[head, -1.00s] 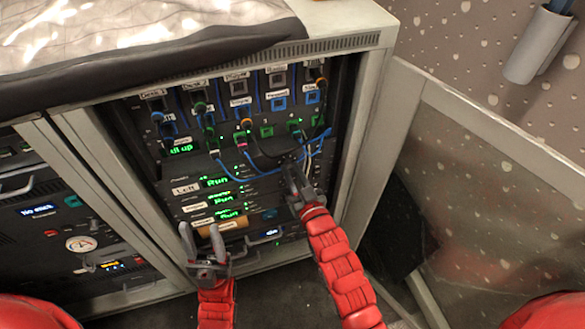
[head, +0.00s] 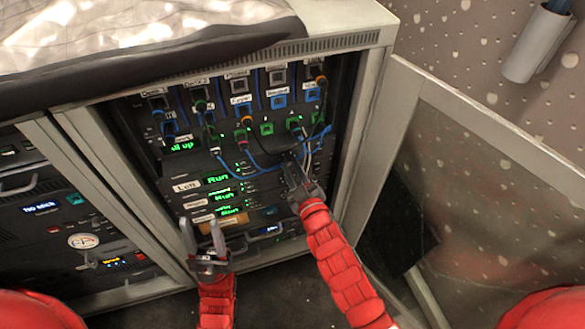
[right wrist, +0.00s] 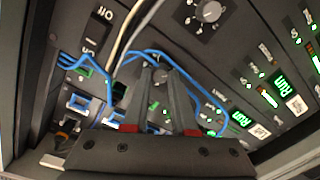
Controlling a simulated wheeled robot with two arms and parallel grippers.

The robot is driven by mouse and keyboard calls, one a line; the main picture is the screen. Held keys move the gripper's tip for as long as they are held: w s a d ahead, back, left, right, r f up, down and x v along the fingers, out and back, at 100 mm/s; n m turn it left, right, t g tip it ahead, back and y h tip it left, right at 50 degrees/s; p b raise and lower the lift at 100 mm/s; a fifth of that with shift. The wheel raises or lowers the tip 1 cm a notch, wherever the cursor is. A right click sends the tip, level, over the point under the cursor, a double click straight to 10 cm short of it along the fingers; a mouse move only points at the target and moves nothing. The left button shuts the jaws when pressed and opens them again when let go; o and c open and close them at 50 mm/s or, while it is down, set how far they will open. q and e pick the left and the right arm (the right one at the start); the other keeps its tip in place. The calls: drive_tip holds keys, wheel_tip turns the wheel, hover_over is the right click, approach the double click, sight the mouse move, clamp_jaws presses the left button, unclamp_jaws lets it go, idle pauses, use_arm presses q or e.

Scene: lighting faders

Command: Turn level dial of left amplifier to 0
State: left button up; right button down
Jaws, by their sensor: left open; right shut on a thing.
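The left amplifier is the row with the "Left" label (head: 186,186) and a green "Run" display (head: 217,179). My right gripper (head: 289,164) is at the right end of that row. In the right wrist view its fingers (right wrist: 161,74) close together at the panel, around what seems to be the small level dial. The dial is almost wholly hidden by the fingers, so its pointer cannot be read. My left gripper (head: 203,232) is open and empty, low in front of the rack, apart from the amplifiers.
Blue cables (right wrist: 140,55) loop close around my right fingers. A larger dial (right wrist: 208,12) and an I/O switch (right wrist: 100,22) are nearby. Patch sockets with plugs sit above the amplifiers. An open door (head: 480,150) stands to the right.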

drive_tip(key=shift+f, duration=0.1)
drive_tip(key=c, duration=0.7)
unclamp_jaws()
drive_tip(key=p+v, duration=0.2)
drive_tip(key=v, duration=1.5)
drive_tip(key=shift+s, duration=0.25)
